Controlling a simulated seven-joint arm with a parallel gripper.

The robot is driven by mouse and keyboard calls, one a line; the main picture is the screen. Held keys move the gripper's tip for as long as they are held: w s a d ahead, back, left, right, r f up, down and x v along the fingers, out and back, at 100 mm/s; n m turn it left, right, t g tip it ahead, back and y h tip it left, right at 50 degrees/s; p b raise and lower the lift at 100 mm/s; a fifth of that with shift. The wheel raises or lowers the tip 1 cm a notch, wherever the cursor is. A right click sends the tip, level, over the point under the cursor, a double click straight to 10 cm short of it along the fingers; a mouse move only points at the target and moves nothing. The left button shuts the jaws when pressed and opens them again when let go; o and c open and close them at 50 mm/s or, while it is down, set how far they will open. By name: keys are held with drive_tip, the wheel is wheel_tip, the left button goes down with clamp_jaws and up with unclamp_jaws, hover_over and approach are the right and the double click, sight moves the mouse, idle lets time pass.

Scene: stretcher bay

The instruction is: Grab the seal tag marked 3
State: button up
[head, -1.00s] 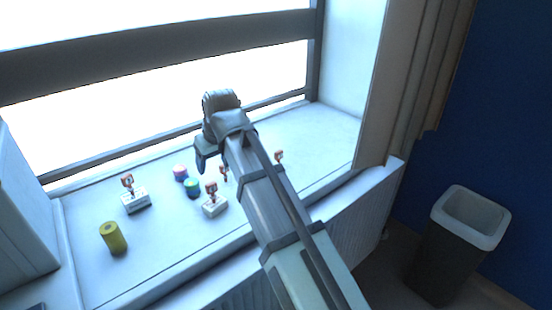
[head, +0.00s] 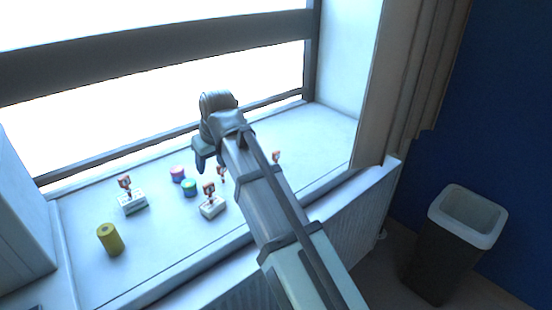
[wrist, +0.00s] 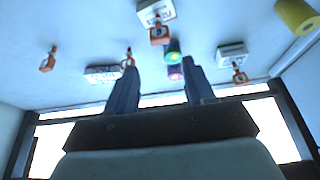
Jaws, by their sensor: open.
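Several orange-red seal tags stand on the white window sill, and I cannot read the number on any of them. In the head view one tag (head: 125,183) is at the left and one (head: 209,188) near the middle. Another tag (head: 221,172) is partly behind my arm, and one (head: 276,157) is right of it. The wrist view shows tags at far left (wrist: 48,60), by the left finger (wrist: 128,58), at top centre (wrist: 158,33) and at right (wrist: 238,75). My gripper (wrist: 160,66) is open and empty above the sill; its blue finger shows in the head view (head: 201,160).
A yellow cylinder (head: 110,240) stands at the front left. Pink (head: 177,173) and green (head: 189,188) small cylinders stand between the tags. The window frame (head: 150,52) is behind; a bin (head: 430,250) is at right.

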drive_tip(key=m+h, duration=0.5)
drive_tip(key=m, duration=1.1)
approach(276, 152)
drive_tip(key=shift+m+g, duration=0.3)
drive_tip(key=x, duration=1.2)
drive_tip(key=shift+w, duration=0.4)
drive_tip(key=shift+c, duration=0.3)
clamp_jaws()
